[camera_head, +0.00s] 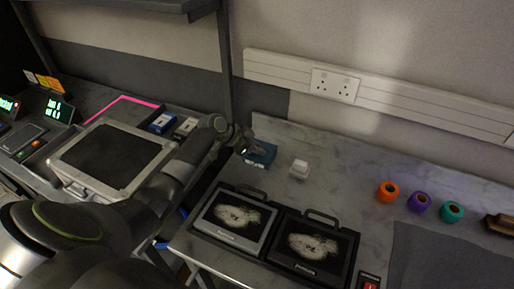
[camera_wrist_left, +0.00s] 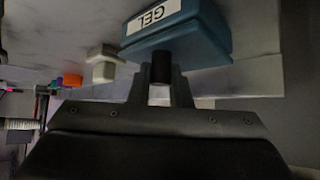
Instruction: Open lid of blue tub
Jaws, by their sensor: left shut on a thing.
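The blue tub (camera_head: 262,154) stands on the grey worktop near its left end, close to the dark post. In the left wrist view the tub (camera_wrist_left: 192,35) fills the top of the picture, with a white label reading GEL that appears upside down. My left gripper (camera_head: 243,147) reaches it from the left. Its fingertips (camera_wrist_left: 162,85) are shut on a dark round knob (camera_wrist_left: 162,66) at the tub's near side. The lid seam is not clear, and I see no gap showing an open lid. My right gripper is not in view.
A small white tub (camera_head: 299,169) stands right of the blue one. Two black framed cases (camera_head: 273,236) lie in front. Orange (camera_head: 388,191), purple (camera_head: 419,202) and teal (camera_head: 452,212) tape rolls stand at right. A grey case (camera_head: 112,158) lies at left. The worktop behind is clear.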

